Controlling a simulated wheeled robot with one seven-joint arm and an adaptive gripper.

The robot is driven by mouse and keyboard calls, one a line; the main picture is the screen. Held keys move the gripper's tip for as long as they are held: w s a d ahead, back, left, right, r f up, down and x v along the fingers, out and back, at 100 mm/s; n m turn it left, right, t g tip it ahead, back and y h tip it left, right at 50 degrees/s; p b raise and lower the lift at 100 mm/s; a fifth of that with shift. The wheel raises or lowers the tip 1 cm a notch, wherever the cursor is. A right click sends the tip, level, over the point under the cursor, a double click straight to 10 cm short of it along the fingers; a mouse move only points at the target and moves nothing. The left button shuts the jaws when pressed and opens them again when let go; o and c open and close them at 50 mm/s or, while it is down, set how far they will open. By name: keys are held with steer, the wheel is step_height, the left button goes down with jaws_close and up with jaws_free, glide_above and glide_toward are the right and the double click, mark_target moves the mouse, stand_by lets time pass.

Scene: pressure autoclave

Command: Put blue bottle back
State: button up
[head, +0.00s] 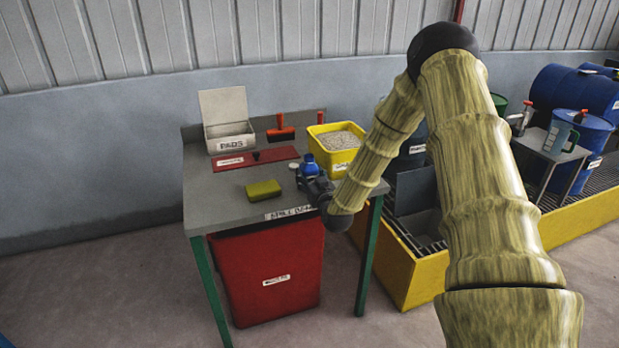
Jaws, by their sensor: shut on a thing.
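The blue bottle (309,161) is near the right front of the grey bench (218,197), with its blue top showing above my gripper. My gripper (306,174) is shut on the bottle, with the arm reaching in from the right. The gripper hides the bottle's lower part, so I cannot tell whether its base touches the bench.
A yellow sponge (263,189) lies left of the gripper. Behind are a red mat (232,163), a white PADS box (229,138), an orange-handled tool (280,133) and a yellow tub (315,143) of granules. A red bin (265,270) stands below the bench.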

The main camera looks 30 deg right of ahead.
steer(key=shift+f, duration=0.15)
steer(key=shift+f, duration=0.15)
steer(key=o, duration=1.1)
